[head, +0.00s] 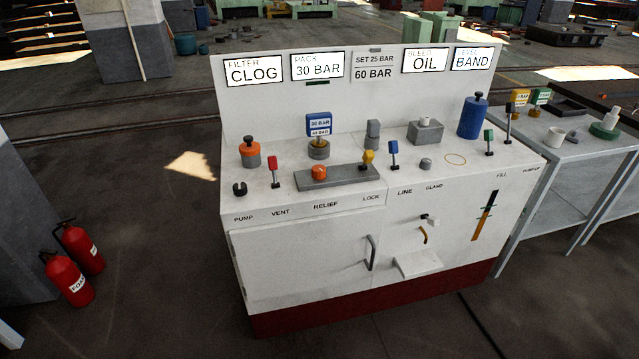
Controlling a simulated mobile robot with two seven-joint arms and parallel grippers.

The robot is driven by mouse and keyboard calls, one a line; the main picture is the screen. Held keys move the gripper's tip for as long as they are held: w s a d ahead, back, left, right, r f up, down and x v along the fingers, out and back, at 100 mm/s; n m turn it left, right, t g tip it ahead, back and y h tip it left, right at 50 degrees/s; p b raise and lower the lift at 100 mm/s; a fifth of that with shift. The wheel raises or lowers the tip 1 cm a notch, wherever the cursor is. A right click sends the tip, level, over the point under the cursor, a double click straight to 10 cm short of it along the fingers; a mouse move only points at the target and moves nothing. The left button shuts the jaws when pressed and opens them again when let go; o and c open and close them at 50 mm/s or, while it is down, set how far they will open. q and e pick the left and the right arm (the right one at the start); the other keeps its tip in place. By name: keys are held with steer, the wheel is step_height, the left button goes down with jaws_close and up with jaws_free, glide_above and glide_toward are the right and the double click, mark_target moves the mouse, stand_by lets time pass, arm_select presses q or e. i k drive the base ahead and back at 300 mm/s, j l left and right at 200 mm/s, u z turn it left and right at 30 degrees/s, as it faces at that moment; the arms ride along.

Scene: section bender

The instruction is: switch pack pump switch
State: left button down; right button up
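The white control console (300,195) stands in the middle of the head view. A small dark knob (239,189) sits on its top at the left front corner, above the printed label PUMP (243,219). The knob seems to have a notch in its top; its setting is too small to tell. On the back panel a lit sign (317,67) reads PACK 30 BAR. Other signs read FILTER CLOG (253,71), SET 25 BAR 60 BAR (374,67), BLEED OIL (424,60) and LEVEL BAND (472,58). Neither of my grippers is in view.
Behind the knob stands an orange canister (250,153); right of it are a red lever (273,171), an orange knob (319,172) on a grey block and a blue lever (393,153). A blue cylinder (473,117) stands at the right. Fire extinguishers (68,280) stand left.

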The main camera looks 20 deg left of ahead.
mark_target(240, 189)
steer(key=i+j, duration=0.35)
steer(key=i, duration=0.15)
steer(key=i+j+u, duration=0.1)
steer(key=u, duration=1.9)
